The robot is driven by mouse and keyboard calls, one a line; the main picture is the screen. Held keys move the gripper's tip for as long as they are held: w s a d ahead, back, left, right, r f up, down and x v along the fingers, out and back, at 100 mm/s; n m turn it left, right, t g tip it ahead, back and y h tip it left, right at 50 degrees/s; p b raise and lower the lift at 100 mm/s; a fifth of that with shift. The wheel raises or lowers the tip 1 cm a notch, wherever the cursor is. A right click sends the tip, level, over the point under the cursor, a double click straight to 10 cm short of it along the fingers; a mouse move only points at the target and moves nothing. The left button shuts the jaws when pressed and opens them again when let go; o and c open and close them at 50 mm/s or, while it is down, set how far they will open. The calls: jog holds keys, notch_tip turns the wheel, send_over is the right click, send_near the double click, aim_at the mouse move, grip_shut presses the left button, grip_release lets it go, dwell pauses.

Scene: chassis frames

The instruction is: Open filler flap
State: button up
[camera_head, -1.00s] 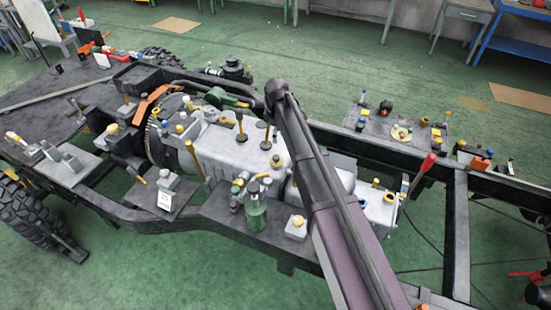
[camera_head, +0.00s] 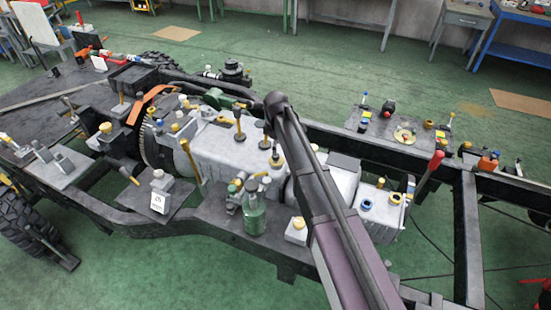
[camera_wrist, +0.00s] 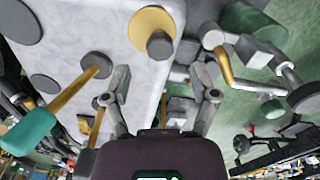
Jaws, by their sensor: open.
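My gripper (camera_wrist: 163,90) is open in the wrist view, with its two fingers apart and nothing between them. Beyond the fingers is the pale engine block (camera_wrist: 75,20), which also shows in the head view (camera_head: 215,150). On it are a yellow disc (camera_wrist: 142,24) with a grey knob and a yellow lever (camera_wrist: 75,93) with a green grip. I cannot tell which part is the filler flap. In the head view my arm reaches over the block, and my fingers cannot be made out there.
A green bottle (camera_head: 254,217) stands on the near side of the dark chassis frame (camera_head: 130,212). A red-tipped lever (camera_head: 430,170) rises at the right. Several knobs and yellow-capped parts crowd the block. The green floor (camera_head: 340,55) behind the frame is mostly clear.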

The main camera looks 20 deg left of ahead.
aim_at(277, 157)
jog(key=shift+f+b, duration=1.65)
jog(key=shift+f, duration=0.3)
jog(key=shift+c, duration=0.2)
grip_shut()
